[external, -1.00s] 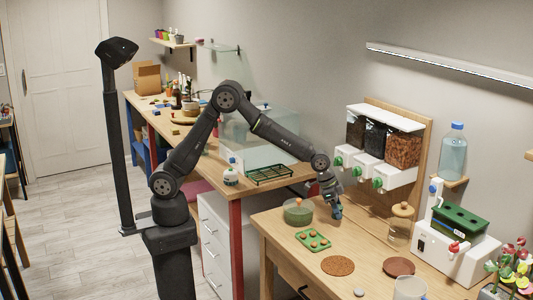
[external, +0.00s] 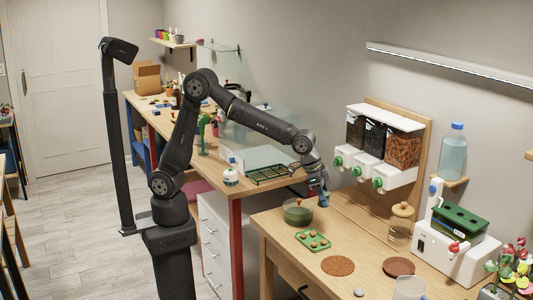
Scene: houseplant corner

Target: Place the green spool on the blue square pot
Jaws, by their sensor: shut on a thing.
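My gripper (external: 323,199) points down above the wooden bench, close to the green-tinted round bowl (external: 298,216) and to its right. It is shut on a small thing. The thing is mostly hidden by the fingers and too small to tell its colour or shape; only bluish-grey tips show. I cannot make out the green spool or the blue square pot for certain anywhere in this view.
A green tray (external: 313,241) with several orange-brown pieces, a cork-coloured disc (external: 338,265), a brown disc (external: 398,266) and a lidded jar (external: 401,222) stand on the bench. Dispensers (external: 382,165) hang behind. A dark green rack (external: 268,174) lies on the other bench.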

